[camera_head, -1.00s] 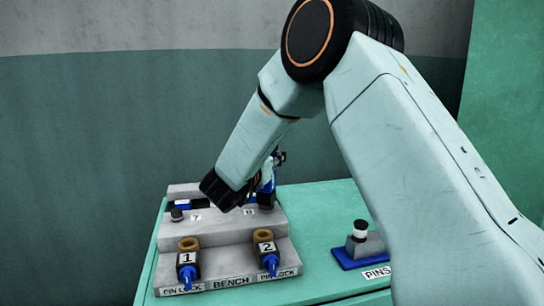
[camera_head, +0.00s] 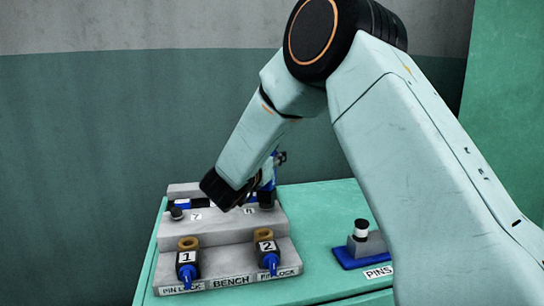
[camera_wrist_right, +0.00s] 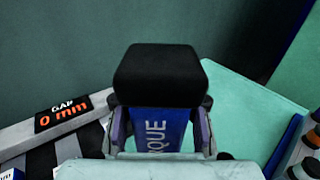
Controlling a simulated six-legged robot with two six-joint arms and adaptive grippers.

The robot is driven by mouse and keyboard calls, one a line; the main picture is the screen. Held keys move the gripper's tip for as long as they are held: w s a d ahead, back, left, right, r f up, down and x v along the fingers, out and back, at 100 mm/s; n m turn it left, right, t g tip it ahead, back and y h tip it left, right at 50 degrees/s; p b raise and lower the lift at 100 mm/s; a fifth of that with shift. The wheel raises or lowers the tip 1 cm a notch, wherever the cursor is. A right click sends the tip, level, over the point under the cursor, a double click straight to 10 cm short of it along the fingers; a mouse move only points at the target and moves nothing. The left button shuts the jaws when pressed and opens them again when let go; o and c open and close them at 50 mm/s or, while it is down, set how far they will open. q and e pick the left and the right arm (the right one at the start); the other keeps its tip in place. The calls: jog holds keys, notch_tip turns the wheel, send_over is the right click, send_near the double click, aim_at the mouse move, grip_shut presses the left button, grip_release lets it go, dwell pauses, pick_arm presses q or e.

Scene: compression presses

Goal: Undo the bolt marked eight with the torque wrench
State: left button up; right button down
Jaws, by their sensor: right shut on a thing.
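My right gripper (camera_head: 270,180) is over the back right of the grey bench fixture, partly hidden by my own wrist. In the right wrist view it is shut on the torque wrench (camera_wrist_right: 160,133), which has a blue body with part of the word TORQUE and a black block on top. In the head view only small blue and dark parts of the wrench show. The bolt marked eight (camera_head: 265,199) is a dark knob beside its label, just below the gripper. I cannot tell whether the wrench sits on it. My left gripper is out of view.
A similar bolt marked 7 (camera_head: 177,212) stands at left. Pin locks 1 (camera_head: 187,262) and 2 (camera_head: 266,252) are in front. A blue pin stand (camera_head: 350,257) is on the green table at right. A display (camera_wrist_right: 62,113) reads GAP 0 mm.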

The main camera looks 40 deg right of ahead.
jog(key=shift+b, duration=0.4)
dwell(0.6)
jog(key=shift+r, duration=0.1)
notch_tip(320, 180, up, 6)
jog(key=p, duration=0.1)
dwell(1.2)
jog(key=shift+w+d, duration=0.1)
